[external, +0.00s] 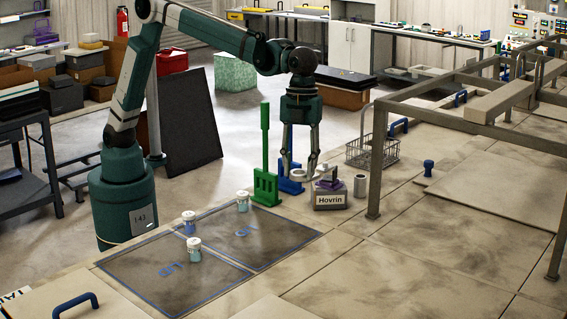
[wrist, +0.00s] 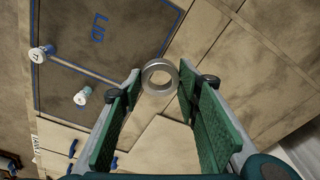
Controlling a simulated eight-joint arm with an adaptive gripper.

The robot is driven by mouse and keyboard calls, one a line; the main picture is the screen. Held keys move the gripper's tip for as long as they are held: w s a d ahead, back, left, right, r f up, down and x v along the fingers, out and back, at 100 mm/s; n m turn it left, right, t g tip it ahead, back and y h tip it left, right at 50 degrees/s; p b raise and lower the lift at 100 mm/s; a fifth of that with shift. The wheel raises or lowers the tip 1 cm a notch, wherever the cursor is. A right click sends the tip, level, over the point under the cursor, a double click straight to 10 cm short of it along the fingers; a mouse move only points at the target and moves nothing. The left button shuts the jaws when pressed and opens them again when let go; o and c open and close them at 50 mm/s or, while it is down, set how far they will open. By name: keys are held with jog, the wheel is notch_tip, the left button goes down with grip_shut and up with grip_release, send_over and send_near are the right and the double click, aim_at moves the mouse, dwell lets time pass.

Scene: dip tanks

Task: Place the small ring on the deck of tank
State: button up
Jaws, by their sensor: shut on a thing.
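In the external view the ring (external: 298,176) shows only as a small pale shape between the fingertips. I cannot tell its exact height above the deck. The deck (wrist: 240,60) also shows below the ring in the wrist view.
A green stand (external: 265,185), a blue stand (external: 289,183), a box labelled Hovrin (external: 330,199), a grey cup (external: 360,186) and a wire basket (external: 375,152) stand close by. Bare deck lies at the front right.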

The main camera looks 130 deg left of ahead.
jog(key=s+a+n, duration=0.1)
jog(key=a+n, duration=0.2)
jog(key=a, duration=1.1)
jog(key=n+y, duration=0.1)
jog(key=n, duration=0.7)
send_over(351, 177)
notch_tip(351, 177, down, 10)
jog(key=shift+s+f+t, duration=0.25)
jog(key=shift+f+t, duration=0.15)
jog(key=shift+f, duration=0.1)
jog(key=shift+f, duration=0.1)
jog(key=shift+f, duration=3.05)
jog(key=shift+f, duration=0.1)
jog(key=shift+f, duration=1.75)
